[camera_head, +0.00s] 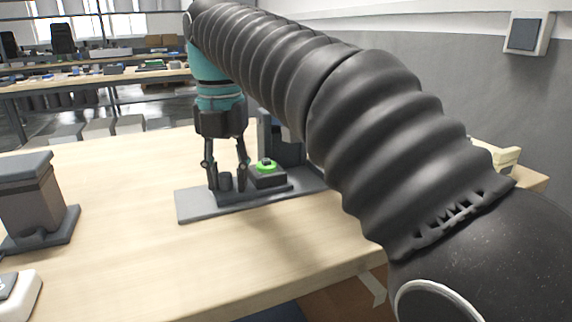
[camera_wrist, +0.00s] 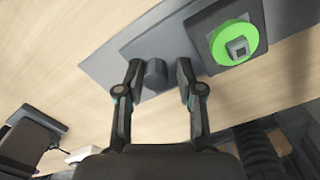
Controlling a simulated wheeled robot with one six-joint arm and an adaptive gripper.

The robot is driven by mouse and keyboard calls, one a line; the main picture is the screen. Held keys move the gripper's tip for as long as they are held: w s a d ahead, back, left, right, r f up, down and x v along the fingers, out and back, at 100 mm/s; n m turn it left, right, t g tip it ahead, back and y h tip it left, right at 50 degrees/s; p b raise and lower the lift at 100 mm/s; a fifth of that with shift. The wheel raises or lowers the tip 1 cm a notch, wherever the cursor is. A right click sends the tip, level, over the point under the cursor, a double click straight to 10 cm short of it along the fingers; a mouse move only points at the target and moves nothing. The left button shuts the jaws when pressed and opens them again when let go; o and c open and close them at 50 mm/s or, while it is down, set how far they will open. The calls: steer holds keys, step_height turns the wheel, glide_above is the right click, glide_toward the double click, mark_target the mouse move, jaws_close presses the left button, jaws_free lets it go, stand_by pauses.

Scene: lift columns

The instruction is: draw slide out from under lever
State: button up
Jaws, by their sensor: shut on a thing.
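My gripper (camera_head: 227,184) points down with its fingers on either side of a dark grey round knob (camera_wrist: 155,74), shut on it. The knob stands at the left part of a flat grey plate (camera_head: 195,207). A dark block (camera_head: 270,183) just right of the fingers carries a bright green ring (camera_wrist: 234,44) with a small grey square piece in its middle. A dark grey upright (camera_head: 290,152) stands behind the block, partly hidden by my arm. I cannot tell which part is the lever; the slide's join with the plate is unclear.
A brown-grey block on a dark base (camera_head: 32,205) stands at the left of the wooden table (camera_head: 130,255). A white device (camera_head: 18,297) lies at the near left corner. The table between these and the plate is clear. My arm hides the right side.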

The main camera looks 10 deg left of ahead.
mark_target(202, 198)
steer(key=shift+s+a+f+p, duration=0.15)
steer(key=shift+s+a+p, duration=0.15)
steer(key=shift+a, duration=0.35)
steer(key=shift+s+a+f+p, duration=0.25)
steer(key=shift+s+a, duration=0.2)
steer(key=shift+a, duration=0.25)
steer(key=shift+s+a+f+p, duration=0.1)
steer(key=shift+s+a+p, duration=0.2)
steer(key=shift+a, duration=0.35)
steer(key=shift+c, duration=0.2)
steer(key=o, duration=0.9)
steer(key=shift+r, duration=3.25)
